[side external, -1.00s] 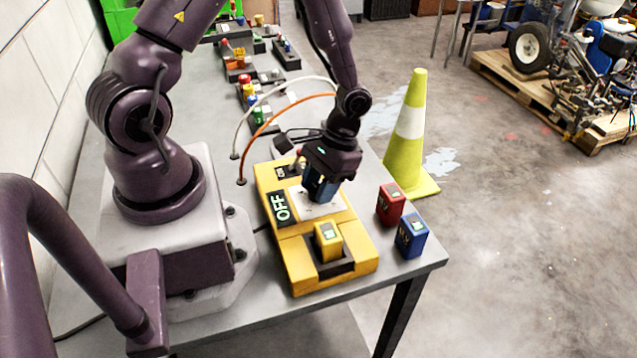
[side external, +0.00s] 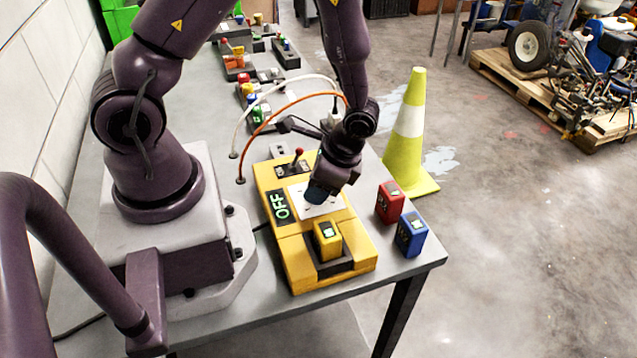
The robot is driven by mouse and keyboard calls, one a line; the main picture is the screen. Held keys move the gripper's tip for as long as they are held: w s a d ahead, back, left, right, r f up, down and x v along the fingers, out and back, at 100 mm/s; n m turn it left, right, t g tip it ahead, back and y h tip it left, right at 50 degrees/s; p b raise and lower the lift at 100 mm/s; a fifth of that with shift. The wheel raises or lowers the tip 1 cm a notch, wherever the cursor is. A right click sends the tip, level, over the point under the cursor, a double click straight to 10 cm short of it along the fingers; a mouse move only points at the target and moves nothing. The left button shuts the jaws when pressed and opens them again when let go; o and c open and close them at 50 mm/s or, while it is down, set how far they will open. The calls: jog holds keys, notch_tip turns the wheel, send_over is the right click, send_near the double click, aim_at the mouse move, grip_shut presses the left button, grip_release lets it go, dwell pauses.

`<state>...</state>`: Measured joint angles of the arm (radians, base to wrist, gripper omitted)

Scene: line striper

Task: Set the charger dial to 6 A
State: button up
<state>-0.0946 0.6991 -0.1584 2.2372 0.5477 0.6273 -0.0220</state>
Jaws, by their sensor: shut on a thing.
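The yellow charger (side external: 291,250) lies on the grey table with a green OFF display (side external: 281,206) on its left side. A white dial plate (side external: 331,208) is set in its top face. My gripper (side external: 319,194) points down over this plate and is shut on the dial, which it mostly hides. The dial's setting and the plate's markings cannot be read. A small red-tipped lever (side external: 298,155) stands on the charger's far end. A yellow battery (side external: 328,240) sits upright in the dark slot at the near end.
A red battery (side external: 390,203) and a blue battery (side external: 411,235) stand right of the charger near the table edge. White and orange cables (side external: 270,115) arch behind it. A yellow cone (side external: 408,140) stands on the floor beyond the table.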

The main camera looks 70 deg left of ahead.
jog(key=shift+m+t, duration=0.3)
jog(key=shift+m, duration=0.3)
jog(key=o, duration=0.9)
jog(key=v, duration=1.3)
jog(key=shift+w+d, duration=0.1)
jog(key=shift+d, duration=0.1)
jog(key=shift+f, duration=0.1)
jog(key=s+r+n+t+h, duration=0.1)
jog(key=s+r+n+t, duration=0.1)
jog(key=r, duration=0.3)
jog(key=s+r+n+t, duration=0.3)
jog(key=s+r+t, duration=0.1)
jog(key=r, duration=0.2)
jog(key=s+a+r+n+t+h, duration=0.1)
jog(key=s+r+n+t, duration=0.1)
jog(key=r, duration=0.4)
jog(key=shift+s+r+t+h, duration=0.15)
jog(key=shift+s+t+h, duration=0.15)
jog(key=shift+s+t, duration=0.15)
